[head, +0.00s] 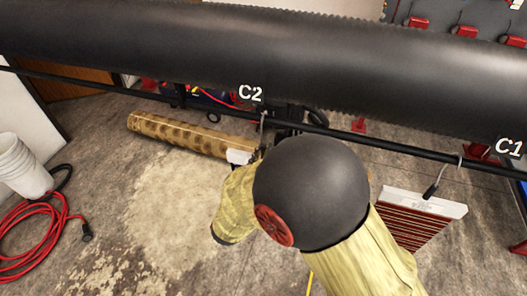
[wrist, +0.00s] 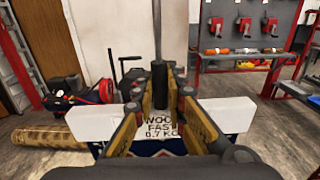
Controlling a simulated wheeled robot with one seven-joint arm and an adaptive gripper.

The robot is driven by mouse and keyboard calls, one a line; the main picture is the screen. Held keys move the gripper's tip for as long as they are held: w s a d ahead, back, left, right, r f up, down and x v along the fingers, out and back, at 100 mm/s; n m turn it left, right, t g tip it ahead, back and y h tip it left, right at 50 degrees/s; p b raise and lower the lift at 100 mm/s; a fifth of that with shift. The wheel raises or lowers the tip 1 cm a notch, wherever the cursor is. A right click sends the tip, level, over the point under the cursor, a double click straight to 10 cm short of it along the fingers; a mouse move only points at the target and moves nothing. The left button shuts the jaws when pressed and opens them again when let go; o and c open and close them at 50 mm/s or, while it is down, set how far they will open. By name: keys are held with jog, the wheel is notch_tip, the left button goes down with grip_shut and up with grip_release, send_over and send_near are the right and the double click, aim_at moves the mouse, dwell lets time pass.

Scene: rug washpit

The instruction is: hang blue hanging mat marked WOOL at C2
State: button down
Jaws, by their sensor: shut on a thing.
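My gripper (wrist: 159,88) is shut on the black grip of a hanger rod, seen in the wrist view. Below it is a white bar (wrist: 98,125) with a label reading WOOL, FAST, 0.7 KG. A little of the blue hanging mat (wrist: 97,149) shows under the bar; my gripper hides most of it. In the head view, my arm covers the mat, and one white bar end (head: 238,156) shows. The C2 sign (head: 250,93) is on the dark rail (head: 205,103). A thin hook (head: 263,122) is close to the rail by C2; I cannot tell whether it rests on it.
A red striped mat (head: 412,222) hangs near the C1 sign (head: 509,146). A large black roller (head: 270,55) runs above the rail. A rolled brown rug (head: 180,133) lies on the floor behind. White buckets (head: 22,165) and a red hose (head: 40,235) are at left.

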jog(key=c, duration=1.7)
grip_release()
jog(key=shift+c, duration=0.2)
jog(key=v, duration=1.2)
